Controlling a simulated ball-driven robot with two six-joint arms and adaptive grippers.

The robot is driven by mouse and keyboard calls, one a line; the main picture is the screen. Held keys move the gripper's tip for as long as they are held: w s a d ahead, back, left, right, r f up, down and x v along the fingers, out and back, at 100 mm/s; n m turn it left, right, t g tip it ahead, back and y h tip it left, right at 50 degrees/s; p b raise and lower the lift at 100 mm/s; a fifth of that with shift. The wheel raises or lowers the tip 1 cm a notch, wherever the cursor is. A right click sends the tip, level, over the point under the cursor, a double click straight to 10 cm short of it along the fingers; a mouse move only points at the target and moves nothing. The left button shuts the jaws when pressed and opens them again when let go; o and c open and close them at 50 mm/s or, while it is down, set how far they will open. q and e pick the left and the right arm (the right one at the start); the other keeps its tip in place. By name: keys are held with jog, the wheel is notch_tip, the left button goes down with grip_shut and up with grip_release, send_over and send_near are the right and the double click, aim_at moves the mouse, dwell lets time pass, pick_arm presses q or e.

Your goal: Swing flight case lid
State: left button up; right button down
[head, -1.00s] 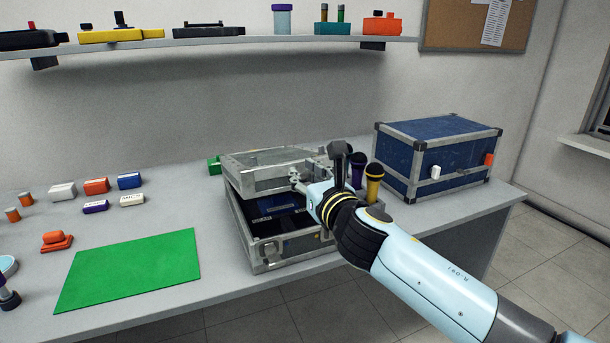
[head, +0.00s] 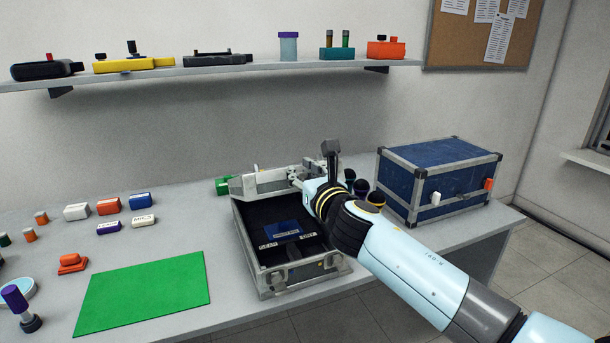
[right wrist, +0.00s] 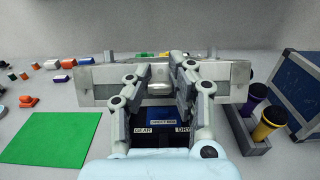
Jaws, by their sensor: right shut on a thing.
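The grey metal flight case (head: 250,250) stands on the bench with its dark inside showing. A blue card (head: 283,230) and white labels lie in it. Its lid (head: 262,183) is swung up steeply at the back, and it spans the right wrist view (right wrist: 100,84). My right gripper (head: 297,176) is shut on the lid near its free edge, at the middle in the right wrist view (right wrist: 162,72). The exact grip point is partly hidden by the fingers. My right arm covers the case's right side. My left gripper is out of view.
A blue case (head: 440,180) stands to the right. Purple and yellow torch-like objects (right wrist: 268,122) stand in a holder beside the flight case. A green mat (head: 143,292) and several small blocks lie left. A loaded shelf (head: 220,70) runs along the wall above.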

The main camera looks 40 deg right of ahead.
jog(key=r+p, duration=0.1)
jog(key=w+r, duration=0.1)
jog(key=w+r+p, duration=0.1)
jog(key=shift+d+r+p, duration=0.25)
jog(key=shift+r+p, duration=0.05)
jog(key=shift+p, duration=0.05)
jog(key=shift+w, duration=0.1)
jog(key=shift+r, duration=0.1)
jog(key=shift+w+d+r+p, duration=0.15)
jog(key=shift+w+r+p, duration=0.55)
jog(key=shift+r, duration=0.2)
jog(key=w+d+r+p, duration=0.1)
jog(key=w+r+p, duration=0.3)
jog(key=w+r, duration=0.2)
jog(key=shift+w+d+p, duration=0.25)
jog(key=shift+w+p, duration=0.05)
jog(key=shift+p, duration=0.1)
